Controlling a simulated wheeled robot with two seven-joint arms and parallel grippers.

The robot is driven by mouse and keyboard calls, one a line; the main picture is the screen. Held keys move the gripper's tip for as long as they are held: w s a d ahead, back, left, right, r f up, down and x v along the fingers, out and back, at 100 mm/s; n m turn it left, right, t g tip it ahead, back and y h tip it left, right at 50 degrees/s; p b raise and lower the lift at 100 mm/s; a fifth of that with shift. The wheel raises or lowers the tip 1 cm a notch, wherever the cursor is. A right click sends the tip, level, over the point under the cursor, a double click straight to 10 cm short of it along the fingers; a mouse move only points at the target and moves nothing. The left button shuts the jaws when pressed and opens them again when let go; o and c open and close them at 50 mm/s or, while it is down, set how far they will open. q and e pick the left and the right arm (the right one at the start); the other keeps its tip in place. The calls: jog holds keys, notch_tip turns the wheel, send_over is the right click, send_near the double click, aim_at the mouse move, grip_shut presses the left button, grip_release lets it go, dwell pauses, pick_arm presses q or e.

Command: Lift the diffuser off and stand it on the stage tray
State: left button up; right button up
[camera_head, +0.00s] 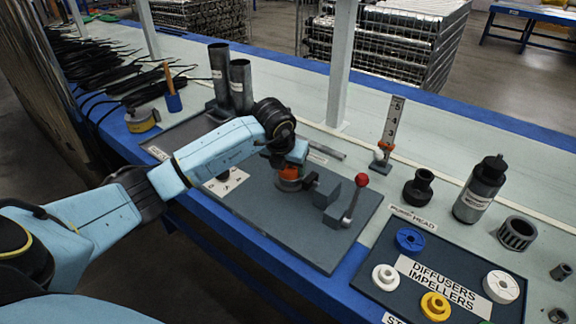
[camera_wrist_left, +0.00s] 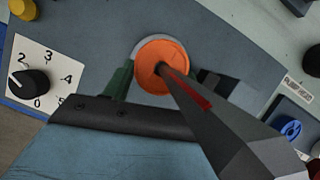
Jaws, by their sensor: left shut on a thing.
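The orange round part (camera_head: 290,173), which I take to be the diffuser, is at the fixture on the grey work plate (camera_head: 318,241). My left gripper (camera_head: 292,168) points down at it and is shut on it. In the left wrist view the orange face (camera_wrist_left: 152,60) shows between the fingers, with a pale ring partly visible behind it. I cannot tell whether it is clear of the fixture. The dark blue tray (camera_head: 372,282) at lower right carries blue, white and yellow round parts and a "DIFFUSERS IMPELLERS" label. My right gripper is not in view.
A red-knobbed lever clamp (camera_head: 361,181) stands right of the gripper. A numbered upright gauge (camera_head: 391,130), a dark pump body (camera_head: 479,190) and a ribbed ring (camera_head: 516,234) stand beyond the tray. A dial (camera_wrist_left: 30,82) lies on the plate's left. Two dark tubes (camera_head: 240,84) stand behind my arm.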

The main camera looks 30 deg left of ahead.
pick_arm(q)
jog(key=shift+r+p, duration=0.6)
jog(key=shift+r, duration=0.05)
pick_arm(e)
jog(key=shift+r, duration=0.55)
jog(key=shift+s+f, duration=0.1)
